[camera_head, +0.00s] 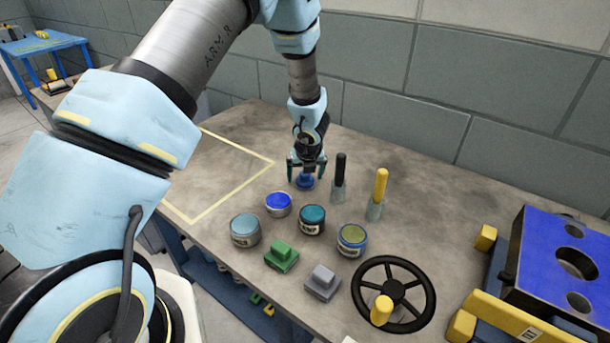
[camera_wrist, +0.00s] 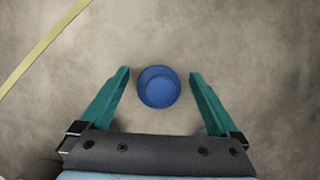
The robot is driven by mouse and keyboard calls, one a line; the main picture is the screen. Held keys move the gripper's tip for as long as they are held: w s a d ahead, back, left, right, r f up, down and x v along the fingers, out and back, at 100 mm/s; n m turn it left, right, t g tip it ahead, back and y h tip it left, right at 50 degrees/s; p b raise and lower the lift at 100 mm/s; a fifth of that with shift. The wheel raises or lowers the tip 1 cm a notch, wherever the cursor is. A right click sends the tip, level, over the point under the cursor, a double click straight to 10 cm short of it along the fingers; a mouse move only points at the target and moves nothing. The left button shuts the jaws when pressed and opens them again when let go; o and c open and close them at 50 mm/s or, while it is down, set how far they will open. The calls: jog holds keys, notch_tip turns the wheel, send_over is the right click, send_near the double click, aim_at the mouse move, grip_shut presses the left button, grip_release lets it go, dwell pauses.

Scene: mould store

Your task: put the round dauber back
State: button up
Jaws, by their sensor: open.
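A small blue round piece with a round knob on top, which looks like the round dauber (camera_head: 305,183), stands upright on the bench (camera_head: 235,165). In the wrist view the dauber (camera_wrist: 158,90) sits between the two green fingers, with a gap on each side. My gripper (camera_head: 306,172) points down over it, and its fingers are open and empty. In the wrist view the gripper (camera_wrist: 159,75) shows both fingertips beside the dauber, not touching it.
Right of my gripper stand a black-handled tool (camera_head: 340,170) and a yellow-handled tool (camera_head: 380,186). In front are several round tins (camera_head: 245,230), a green block (camera_head: 281,257), a grey block (camera_head: 321,283) and a black handwheel (camera_head: 393,294). A yellow-taped area (camera_head: 215,170) at left is empty.

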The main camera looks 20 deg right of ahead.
jog(key=p+v, duration=0.2)
jog(key=v, duration=1)
jog(key=w+a+r+n+g+y, duration=0.1)
jog(key=a+r+n, duration=0.3)
jog(key=a+n, duration=0.7)
jog(key=w+a+r+n+y, duration=0.1)
jog(key=a+r+n, duration=0.3)
jog(key=a+n, duration=0.6)
jog(key=s+a+r+n+g, duration=0.1)
jog(key=s+a+r+n, duration=0.1)
jog(key=s+a+n, duration=0.2)
jog(key=s+a+r+n+h, duration=0.1)
jog(key=s+a+n, duration=0.4)
jog(key=a+n, duration=0.5)
jog(key=r+n, duration=0.1)
jog(key=n, duration=0.2)
jog(key=shift+a+g, duration=0.35)
jog(key=shift+g, duration=0.05)
jog(key=shift+s, duration=0.1)
